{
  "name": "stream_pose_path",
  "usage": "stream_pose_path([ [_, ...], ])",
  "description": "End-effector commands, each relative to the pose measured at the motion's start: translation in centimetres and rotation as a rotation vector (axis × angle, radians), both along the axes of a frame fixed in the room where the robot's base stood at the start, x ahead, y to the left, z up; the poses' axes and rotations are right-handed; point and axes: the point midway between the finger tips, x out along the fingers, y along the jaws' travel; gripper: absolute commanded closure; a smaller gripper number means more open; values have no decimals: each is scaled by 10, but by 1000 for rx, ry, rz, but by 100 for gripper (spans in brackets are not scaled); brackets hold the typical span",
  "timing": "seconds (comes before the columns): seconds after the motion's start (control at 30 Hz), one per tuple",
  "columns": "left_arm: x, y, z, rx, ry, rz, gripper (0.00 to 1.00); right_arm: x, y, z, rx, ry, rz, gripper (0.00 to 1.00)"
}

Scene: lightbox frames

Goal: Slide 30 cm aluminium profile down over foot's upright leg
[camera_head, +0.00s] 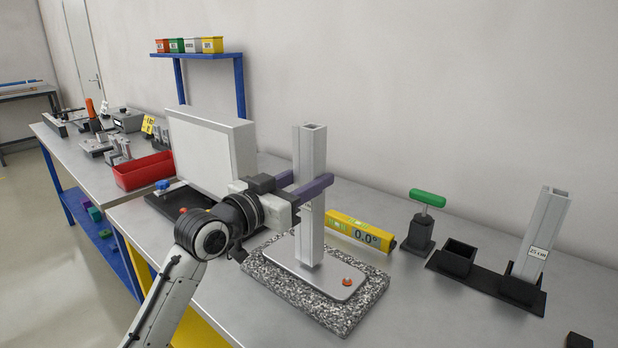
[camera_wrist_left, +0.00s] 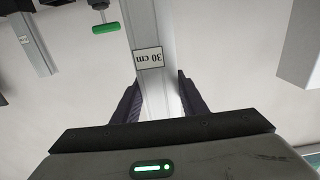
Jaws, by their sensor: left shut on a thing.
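The 30 cm aluminium profile (camera_head: 311,155) stands upright above the foot's pale base plate (camera_head: 325,283), which lies on a speckled granite slab (camera_head: 345,318). My left gripper (camera_head: 310,187) is shut on the profile around its middle, with a purple finger on either side. In the left wrist view the profile (camera_wrist_left: 158,85) runs between the fingers (camera_wrist_left: 155,98), and its "30 cm" label appears upside down. The profile's lower end is at or just above the plate. The foot's upright leg cannot be made out separately from the profile. My right gripper is not in view.
A yellow level (camera_head: 358,232) reading 0.0° lies behind the slab. To the right are a green-handled tool (camera_head: 427,198) and a black holder (camera_head: 463,262) with another profile (camera_head: 541,235) leaning in it. A white panel (camera_head: 205,143) and red bin (camera_head: 143,171) stand left.

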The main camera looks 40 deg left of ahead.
Motion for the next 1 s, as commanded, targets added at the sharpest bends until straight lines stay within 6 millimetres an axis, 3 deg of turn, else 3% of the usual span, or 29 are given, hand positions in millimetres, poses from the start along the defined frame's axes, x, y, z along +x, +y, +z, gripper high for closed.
stream_pose_path([
  [0.37,0,0,-9,1,-2,0,91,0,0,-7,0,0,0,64],
  [0.4,0,0,-8,1,-2,0,56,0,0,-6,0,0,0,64],
  [0.5,0,0,-8,1,-2,0,39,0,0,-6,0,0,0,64],
  [0.87,-1,0,-10,0,2,0,39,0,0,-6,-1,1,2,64],
  [1.0,-21,2,-12,3,3,1,39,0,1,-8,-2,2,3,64],
])
